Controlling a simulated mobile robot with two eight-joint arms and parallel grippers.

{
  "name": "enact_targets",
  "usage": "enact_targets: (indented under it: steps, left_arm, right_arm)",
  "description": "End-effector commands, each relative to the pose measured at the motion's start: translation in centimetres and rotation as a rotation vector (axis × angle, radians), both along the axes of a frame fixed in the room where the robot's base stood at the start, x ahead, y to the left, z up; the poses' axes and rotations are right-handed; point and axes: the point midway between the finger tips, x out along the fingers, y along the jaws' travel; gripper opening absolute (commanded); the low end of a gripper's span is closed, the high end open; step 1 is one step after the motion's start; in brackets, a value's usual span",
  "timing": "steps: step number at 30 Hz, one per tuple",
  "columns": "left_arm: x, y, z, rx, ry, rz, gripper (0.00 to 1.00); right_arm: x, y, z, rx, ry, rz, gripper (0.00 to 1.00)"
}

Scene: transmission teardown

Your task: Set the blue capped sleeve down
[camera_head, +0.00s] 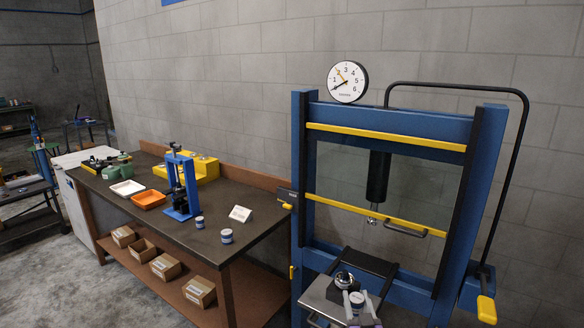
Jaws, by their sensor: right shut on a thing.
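My right gripper (357,305) is at the bottom of the view, low over the press bed. Its pale fingers are shut on a small capped sleeve (357,298) with a light top and a bluish body, which stands about upright between them. The fingers hide much of the sleeve, and I cannot tell whether its lower end touches anything. A shiny round metal part (344,279) sits just behind it. My left gripper is not in view.
The blue press frame (303,180) has a black ram (378,177) above a grey bed plate (320,298). On the workbench (262,228) at left are two small capped cylinders (227,236) (199,222), a white card (240,213), a blue stand (180,208) and an orange tray (148,199).

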Motion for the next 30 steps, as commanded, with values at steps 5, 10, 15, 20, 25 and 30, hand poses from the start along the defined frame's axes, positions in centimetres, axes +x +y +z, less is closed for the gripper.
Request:
enact_targets:
  steps: [5,10,15,20,25,30]
  left_arm:
    - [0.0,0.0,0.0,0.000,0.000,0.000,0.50]
    - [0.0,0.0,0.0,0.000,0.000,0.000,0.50]
    - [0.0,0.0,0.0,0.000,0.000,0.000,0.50]
    - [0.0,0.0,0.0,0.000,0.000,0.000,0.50]
    - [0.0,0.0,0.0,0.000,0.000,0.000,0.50]
    - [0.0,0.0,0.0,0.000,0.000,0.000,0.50]
  right_arm:
    - [0.0,0.0,0.1,0.000,-0.001,0.000,0.00]
    - [0.0,0.0,0.1,0.000,-0.001,0.001,0.00]
    - [-0.5,0.4,0.1,-0.001,-0.004,0.016,0.00]
    - [-1.7,1.2,0.2,-0.002,-0.004,0.048,0.00]
    - [-3.2,2.4,0.1,-0.004,-0.004,0.094,0.00]
    - [-5.2,3.8,0.1,-0.002,-0.002,0.153,0.00]
